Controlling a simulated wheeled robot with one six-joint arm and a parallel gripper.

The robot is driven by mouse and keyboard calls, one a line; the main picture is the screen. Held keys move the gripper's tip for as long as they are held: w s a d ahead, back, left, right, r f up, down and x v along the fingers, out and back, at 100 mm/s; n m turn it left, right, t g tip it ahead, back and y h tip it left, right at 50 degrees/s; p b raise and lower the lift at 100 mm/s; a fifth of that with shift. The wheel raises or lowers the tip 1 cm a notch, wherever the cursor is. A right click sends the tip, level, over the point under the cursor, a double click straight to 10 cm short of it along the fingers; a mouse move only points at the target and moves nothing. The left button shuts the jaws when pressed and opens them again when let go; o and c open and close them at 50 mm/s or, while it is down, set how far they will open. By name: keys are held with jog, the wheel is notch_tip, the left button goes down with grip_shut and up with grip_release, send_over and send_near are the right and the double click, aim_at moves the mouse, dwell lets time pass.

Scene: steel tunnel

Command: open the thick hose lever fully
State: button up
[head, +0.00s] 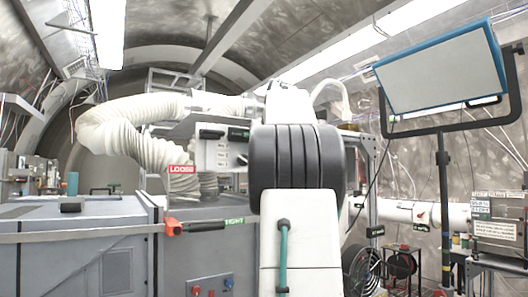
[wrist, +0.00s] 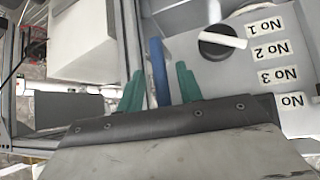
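The thick white corrugated hose (head: 135,128) curves in from the left in the head view. A red LOOSE label (head: 181,169) sits below its bend. A black lever with an orange end (head: 203,227) lies nearly level on the grey cabinet's front, its black handle reaching toward a green TIGHT label (head: 234,222). My gripper (wrist: 160,85) shows in the wrist view with two green fingers apart. A blue bar (wrist: 158,72) runs between them with gaps on both sides. I cannot tell if this bar is a lever. My arm hides the gripper in the head view.
A panel (head: 215,155) with numbered labels stands behind the cabinet (head: 85,240). Its black knob (wrist: 218,42) with a white pointer is right of my fingers in the wrist view. A work lamp (head: 440,75) stands at right, above a fan (head: 362,270).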

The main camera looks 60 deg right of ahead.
jog(key=v, duration=0.7)
jog(key=shift+s+a+r, duration=0.2)
jog(key=shift+s+r, duration=0.05)
dwell(0.4)
